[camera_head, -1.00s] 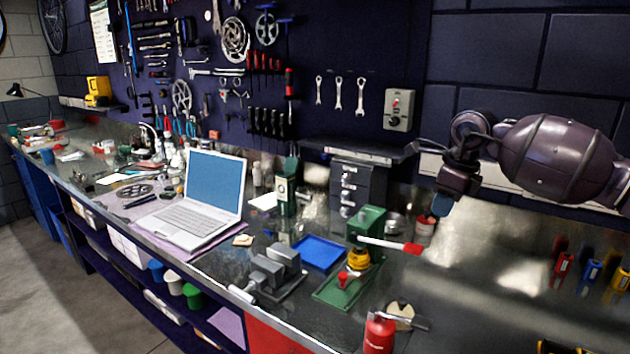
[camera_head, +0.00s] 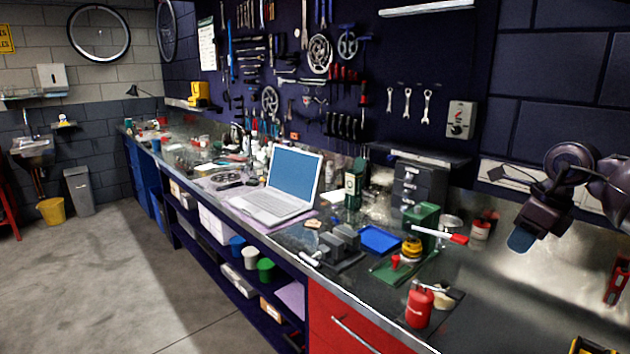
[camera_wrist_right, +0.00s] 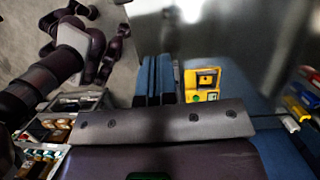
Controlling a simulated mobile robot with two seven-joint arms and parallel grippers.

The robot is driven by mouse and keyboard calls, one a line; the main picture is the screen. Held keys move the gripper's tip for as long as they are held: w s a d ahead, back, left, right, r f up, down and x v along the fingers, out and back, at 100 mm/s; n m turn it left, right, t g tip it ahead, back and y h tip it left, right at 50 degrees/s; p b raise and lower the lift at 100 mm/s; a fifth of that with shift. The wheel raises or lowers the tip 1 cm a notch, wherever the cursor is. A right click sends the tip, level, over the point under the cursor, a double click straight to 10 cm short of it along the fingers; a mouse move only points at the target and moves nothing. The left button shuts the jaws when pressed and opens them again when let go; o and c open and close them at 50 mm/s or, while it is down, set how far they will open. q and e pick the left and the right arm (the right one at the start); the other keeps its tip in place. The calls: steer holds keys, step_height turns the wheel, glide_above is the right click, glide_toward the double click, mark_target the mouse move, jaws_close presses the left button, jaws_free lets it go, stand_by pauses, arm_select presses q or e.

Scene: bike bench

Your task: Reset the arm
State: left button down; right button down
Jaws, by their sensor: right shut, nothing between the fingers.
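My right gripper (camera_head: 522,238) hangs at the right of the head view, over the right part of the metal bench (camera_head: 490,310). Its arm comes in from the right edge. Its blue fingers (camera_wrist_right: 157,80) are together at the middle of the right wrist view, with nothing between them. They are apart from the bench things in the head view. My left gripper is not in the head view.
A red bottle (camera_head: 419,306), a green press with a red-tipped lever (camera_head: 424,217), a grey vise (camera_head: 340,240), a blue tray (camera_head: 379,240) and a laptop (camera_head: 292,175) stand on the bench. A yellow device (camera_wrist_right: 201,80) shows beyond the fingers.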

steer(key=s+a+f+m+t+y, duration=0.2)
steer(key=a+f+m+t+y, duration=0.15)
steer(key=a+y, duration=0.55)
steer(key=s+a+f+m+t+y, duration=0.25)
steer(key=a+m+y, duration=0.25)
steer(key=a, duration=0.9)
steer(key=s+d+f+m+t+h, duration=0.3)
steer(key=s+d+f+m+h, duration=0.45)
steer(key=m, duration=0.65)
steer(key=s+d+f+m+t+h, duration=0.2)
steer(key=d+f+m+t+h, duration=0.3)
steer(key=m+h, duration=0.8)
steer(key=s+f+m+g+y, duration=0.1)
steer(key=s+f+m+g, duration=0.25)
steer(key=s, duration=0.35)
steer(key=s+a+f+m+g+y, duration=0.1)
steer(key=s+f+m+g, duration=0.15)
steer(key=s+g, duration=0.3)
steer(key=s+f+m+g+y, duration=0.1)
steer(key=s+f+m+g, duration=0.25)
steer(key=s, duration=0.35)
steer(key=w+f+n+t, duration=0.1)
steer(key=w+f+t, duration=0.6)
steer(key=f, duration=0.4)
steer(key=shift+n+t+y, duration=0.4)
steer(key=shift+t+y, duration=0.05)
